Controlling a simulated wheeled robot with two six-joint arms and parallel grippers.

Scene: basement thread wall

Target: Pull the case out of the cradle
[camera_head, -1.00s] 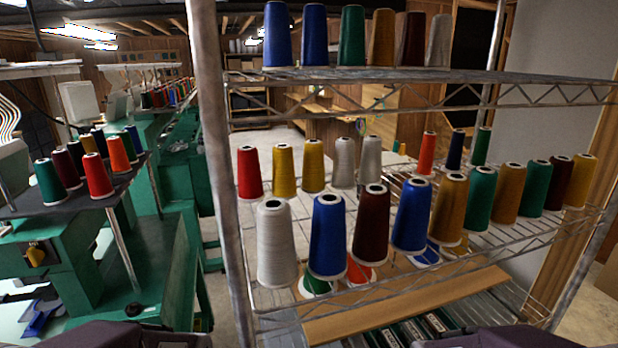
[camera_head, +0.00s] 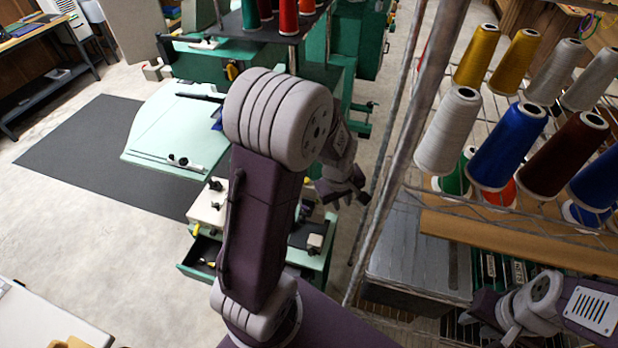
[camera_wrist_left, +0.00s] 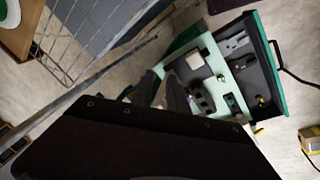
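A grey metal case-like box (camera_head: 415,262) sits low in the wire rack, below the wooden board. I cannot tell for certain that it is the task's case, and no cradle is clearly recognisable. My left gripper (camera_head: 343,193) hangs left of the rack post, its fingers apart and empty, away from the box. My right gripper (camera_head: 490,318) is at the lower right, near the rack's bottom shelf, right of the box. Its fingers look spread, with nothing between them. The left wrist view is largely filled by a dark part of my arm.
The rack post (camera_head: 405,140) stands between my left gripper and the box. Thread cones (camera_head: 507,147) stand on the shelf above the wooden board (camera_head: 520,243). A green machine with an open drawer (camera_head: 200,260) stands left. Open floor (camera_head: 90,220) lies further left.

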